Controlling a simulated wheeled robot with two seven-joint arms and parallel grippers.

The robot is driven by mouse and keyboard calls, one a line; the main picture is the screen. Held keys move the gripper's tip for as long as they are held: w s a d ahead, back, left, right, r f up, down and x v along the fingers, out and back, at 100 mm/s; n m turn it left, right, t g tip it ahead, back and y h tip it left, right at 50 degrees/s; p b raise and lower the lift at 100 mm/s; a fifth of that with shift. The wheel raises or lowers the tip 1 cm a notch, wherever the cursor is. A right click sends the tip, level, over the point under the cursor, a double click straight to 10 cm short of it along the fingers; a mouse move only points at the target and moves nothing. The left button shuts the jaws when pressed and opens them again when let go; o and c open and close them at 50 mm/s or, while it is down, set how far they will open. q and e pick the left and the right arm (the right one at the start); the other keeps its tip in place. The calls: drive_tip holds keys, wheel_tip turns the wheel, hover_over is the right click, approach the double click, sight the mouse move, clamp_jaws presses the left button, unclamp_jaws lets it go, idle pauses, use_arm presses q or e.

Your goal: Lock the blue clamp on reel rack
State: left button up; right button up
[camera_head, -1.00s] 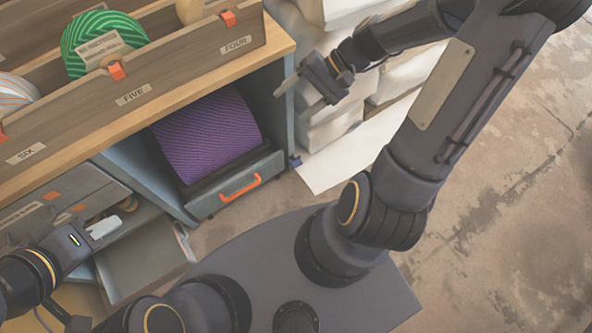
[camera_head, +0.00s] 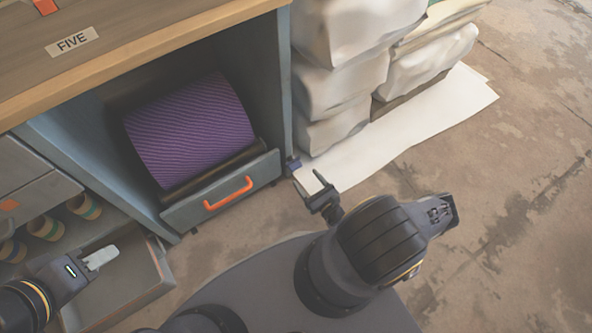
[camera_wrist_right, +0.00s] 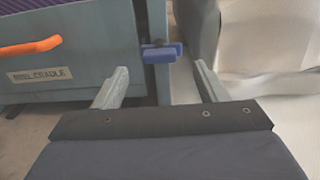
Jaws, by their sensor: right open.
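The blue clamp (camera_head: 293,163) sits low on the right post of the reel rack (camera_head: 284,90). In the right wrist view the clamp (camera_wrist_right: 161,53) lies sideways across the post, just ahead of the fingertips. My right gripper (camera_head: 309,180) is open and empty, just in front of the clamp. In the right wrist view its fingers (camera_wrist_right: 160,70) stand apart on either side of the clamp and post, with no contact visible. My left gripper (camera_head: 102,257) is at the lower left over an open drawer; its finger gap cannot be made out.
A purple reel (camera_head: 190,130) sits in the rack above a cradle drawer with an orange handle (camera_head: 228,193). White sacks (camera_head: 340,75) stand close to the right of the post. An open grey drawer (camera_head: 150,280) juts out at left. The floor at right is clear.

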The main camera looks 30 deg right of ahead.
sight(298, 168)
drive_tip(key=w, duration=0.2)
drive_tip(key=w+b, duration=0.1)
drive_tip(key=w, duration=0.1)
drive_tip(key=w+b, duration=0.1)
drive_tip(key=w, duration=0.2)
drive_tip(key=shift+a+f, duration=0.15)
drive_tip(key=shift+a, duration=0.15)
drive_tip(key=shift+w, duration=0.3)
drive_tip(key=c, duration=0.9)
